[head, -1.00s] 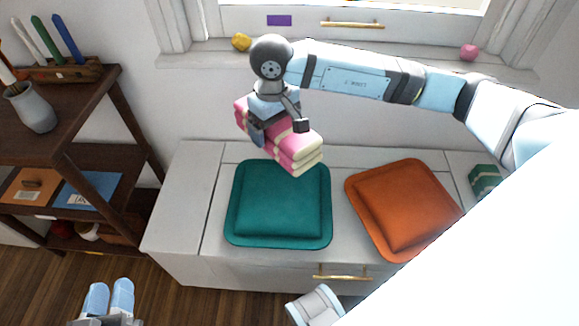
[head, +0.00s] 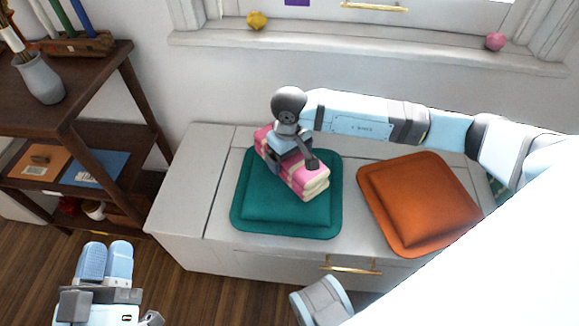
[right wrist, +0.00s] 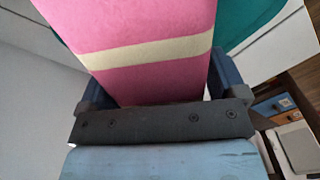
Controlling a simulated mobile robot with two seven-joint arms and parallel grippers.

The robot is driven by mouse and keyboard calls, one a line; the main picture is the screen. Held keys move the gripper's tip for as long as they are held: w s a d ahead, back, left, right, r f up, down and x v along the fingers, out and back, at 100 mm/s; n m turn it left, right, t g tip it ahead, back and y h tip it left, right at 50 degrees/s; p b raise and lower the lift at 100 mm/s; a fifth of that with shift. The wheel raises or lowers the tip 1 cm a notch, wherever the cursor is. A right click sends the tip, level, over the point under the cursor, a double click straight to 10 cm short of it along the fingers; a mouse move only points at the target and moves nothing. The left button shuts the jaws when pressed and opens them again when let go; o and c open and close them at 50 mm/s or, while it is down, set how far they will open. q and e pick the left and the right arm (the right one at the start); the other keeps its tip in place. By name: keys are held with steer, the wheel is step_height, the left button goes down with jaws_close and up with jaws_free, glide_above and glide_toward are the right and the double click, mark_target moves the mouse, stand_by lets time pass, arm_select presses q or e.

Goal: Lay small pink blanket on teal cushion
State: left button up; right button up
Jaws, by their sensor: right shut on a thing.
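The small pink blanket (head: 311,179) is folded, pink with cream stripes. My right gripper (head: 290,160) is shut on it, with a finger on each side, as the right wrist view shows the blanket (right wrist: 140,25) between the fingers (right wrist: 155,95). In the head view the blanket is over the far part of the teal cushion (head: 285,212), which lies flat on the white bench. I cannot tell whether it touches the cushion. The teal cushion also shows at the top right of the right wrist view (right wrist: 243,20).
An orange cushion (head: 415,205) lies right of the teal one on the white bench (head: 185,205). A dark wooden shelf (head: 95,95) stands at the left. The window sill (head: 370,45) behind holds a yellow ball (head: 257,20) and a pink ball (head: 495,41).

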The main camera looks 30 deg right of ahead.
arm_select(q)
steer(key=shift+d+f+b, duration=0.1)
steer(key=shift+f+b, duration=0.35)
steer(key=shift+f, duration=0.45)
arm_select(e)
steer(key=shift+f, duration=1.95)
steer(key=shift+f, duration=0.2)
